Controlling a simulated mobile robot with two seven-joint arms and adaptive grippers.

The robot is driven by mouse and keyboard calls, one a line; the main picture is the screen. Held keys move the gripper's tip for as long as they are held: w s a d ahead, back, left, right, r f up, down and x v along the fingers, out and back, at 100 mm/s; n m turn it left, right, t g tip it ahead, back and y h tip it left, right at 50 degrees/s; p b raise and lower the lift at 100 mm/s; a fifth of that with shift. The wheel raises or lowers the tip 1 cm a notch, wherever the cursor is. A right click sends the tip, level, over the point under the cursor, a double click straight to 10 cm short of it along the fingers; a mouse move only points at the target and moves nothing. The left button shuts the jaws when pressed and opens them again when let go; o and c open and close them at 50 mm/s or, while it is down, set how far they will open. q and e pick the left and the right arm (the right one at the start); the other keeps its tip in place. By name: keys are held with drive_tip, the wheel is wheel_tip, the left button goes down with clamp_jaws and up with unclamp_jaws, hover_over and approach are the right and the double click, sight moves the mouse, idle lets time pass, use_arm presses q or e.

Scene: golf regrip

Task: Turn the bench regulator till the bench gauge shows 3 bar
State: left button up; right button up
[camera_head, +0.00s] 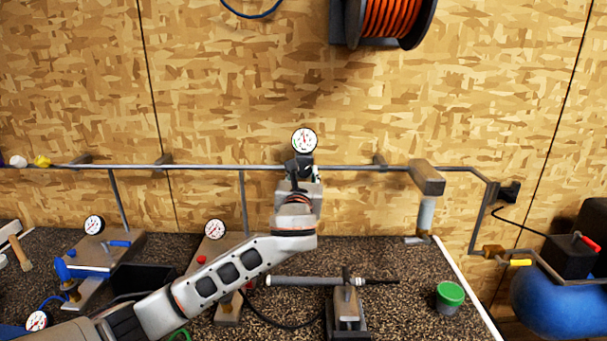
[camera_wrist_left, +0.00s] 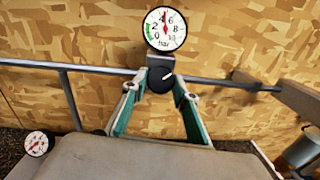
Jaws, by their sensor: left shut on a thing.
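The bench gauge (camera_head: 304,141) is a round white dial above the wall pipe; it also shows in the left wrist view (camera_wrist_left: 165,30), marked in bar. Its red needle points nearly straight up, between the 2 and the 6, past the green band on the left of the dial. Below it is the bench regulator, whose black knob (camera_wrist_left: 160,80) with a white mark shows in the left wrist view. My left gripper (camera_head: 302,177) is shut on the knob, with one green-padded finger on each side (camera_wrist_left: 157,92). My right gripper is not in view.
The metal pipe (camera_head: 220,167) runs along the wall on both sides of the regulator. Below, the bench (camera_head: 390,260) holds a clamped club (camera_head: 300,281), a green-rimmed cup (camera_head: 449,296) and fixtures with other gauges (camera_head: 94,225). A blue tank (camera_head: 555,300) stands at right.

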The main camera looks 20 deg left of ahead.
use_arm(q)
drive_tip(key=n+y, duration=0.1)
drive_tip(key=n, duration=0.1)
drive_tip(key=n+y, duration=0.1)
drive_tip(key=n, duration=0.1)
drive_tip(key=n+g+y, duration=0.1)
drive_tip(key=n, duration=0.1)
drive_tip(key=shift+d+f, duration=0.1)
drive_tip(key=shift+d, duration=0.2)
drive_tip(key=n+g+y, duration=0.1)
drive_tip(key=n, duration=0.2)
drive_tip(key=n+g+y, duration=0.1)
drive_tip(key=n, duration=0.2)
drive_tip(key=shift+w, duration=0.15)
drive_tip(key=shift+n+g, duration=0.3)
drive_tip(key=shift+n, duration=0.1)
drive_tip(key=shift+y, duration=0.3)
drive_tip(key=o, duration=1.1)
